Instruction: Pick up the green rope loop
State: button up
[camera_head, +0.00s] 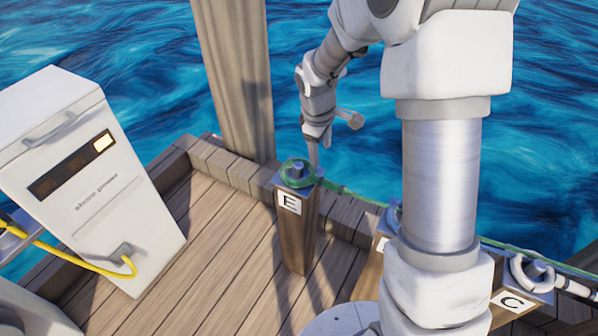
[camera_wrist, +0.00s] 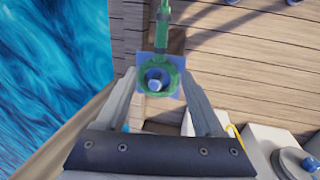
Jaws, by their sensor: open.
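The green rope loop (camera_head: 297,181) lies around a blue-grey peg (camera_head: 298,168) on top of the wooden post marked E (camera_head: 298,225). In the wrist view the loop (camera_wrist: 141,74) rings the peg (camera_wrist: 155,81), and a green rope (camera_wrist: 163,20) runs from it toward the top. My gripper (camera_wrist: 158,88) is open, with one finger on each side of the loop and nothing held. In the head view my gripper (camera_head: 314,158) is just above and beside the post top. Whether the fingers touch the loop, I cannot tell.
A white shore power cabinet (camera_head: 100,180) with a yellow cable (camera_head: 75,261) stands at left. A thick wooden pillar (camera_head: 235,80) rises behind the post. A post marked C (camera_head: 512,302) stands at lower right. Water lies beyond the deck edge; the planks (camera_head: 225,260) left of post E are clear.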

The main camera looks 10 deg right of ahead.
jog(key=b, duration=0.3)
send_over(323, 180)
jog(key=f, duration=0.8)
jog(key=shift+s+a+f, duration=0.35)
jog(key=shift+a, duration=0.05)
jog(key=f, duration=0.1)
jog(key=f+b, duration=0.1)
jog(key=f, duration=0.1)
jog(key=f+b, duration=0.1)
jog(key=f, duration=0.1)
jog(key=shift+w+d+f, duration=0.1)
jog(key=shift+w+d, duration=0.2)
grip_shut()
